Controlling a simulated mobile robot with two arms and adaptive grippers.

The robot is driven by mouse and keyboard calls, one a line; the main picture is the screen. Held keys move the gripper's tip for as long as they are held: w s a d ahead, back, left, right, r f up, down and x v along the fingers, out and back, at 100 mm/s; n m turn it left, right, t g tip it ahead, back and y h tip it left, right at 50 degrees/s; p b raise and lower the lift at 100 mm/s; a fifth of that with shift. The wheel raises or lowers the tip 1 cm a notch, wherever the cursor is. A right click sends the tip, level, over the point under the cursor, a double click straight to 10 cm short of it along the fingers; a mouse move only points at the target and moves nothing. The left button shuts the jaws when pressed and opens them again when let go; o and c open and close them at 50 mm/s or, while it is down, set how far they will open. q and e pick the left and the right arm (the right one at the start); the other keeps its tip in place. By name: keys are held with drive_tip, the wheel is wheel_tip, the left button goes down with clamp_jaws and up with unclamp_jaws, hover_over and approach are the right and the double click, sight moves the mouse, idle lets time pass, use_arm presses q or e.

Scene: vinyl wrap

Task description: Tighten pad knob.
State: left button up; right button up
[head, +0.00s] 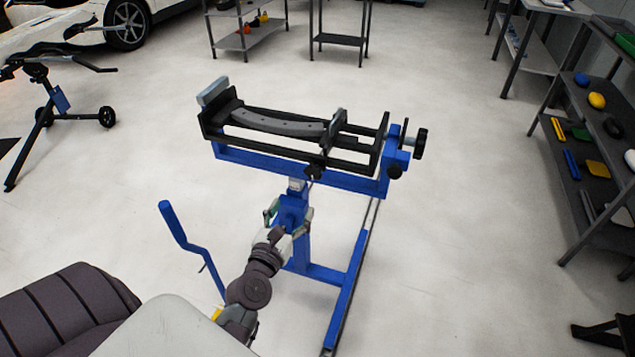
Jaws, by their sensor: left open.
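A blue stand (290,169) carries a black clamp frame (205,123) with a curved grey part (275,122) lying in it. A black knob (314,172) sits under the front edge of the frame. A larger black knob (421,143) sticks out at the right end, with a smaller black knob (394,172) below it. I cannot tell which one is the pad knob. My left gripper (289,211) is open, with its fingers spread in front of the stand's blue upright, below the front knob. It appears to hold nothing. My right gripper is not in view.
A blue bent lever (187,240) rises left of my left arm. The stand's blue foot (347,290) runs along the floor. Shelves with colored items (597,168) line the right side. Another stand (60,100) and a car (125,22) are at left. Open floor surrounds the stand.

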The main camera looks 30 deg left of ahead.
use_arm(q)
approach(312, 173)
drive_tip(key=b+x, duration=0.1)
drive_tip(key=x, duration=0.8)
drive_tip(key=shift+w, duration=0.35)
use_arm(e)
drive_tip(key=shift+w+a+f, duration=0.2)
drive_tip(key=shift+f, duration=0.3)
use_arm(q)
drive_tip(key=c, duration=1.1)
drive_tip(key=shift+c, duration=0.3)
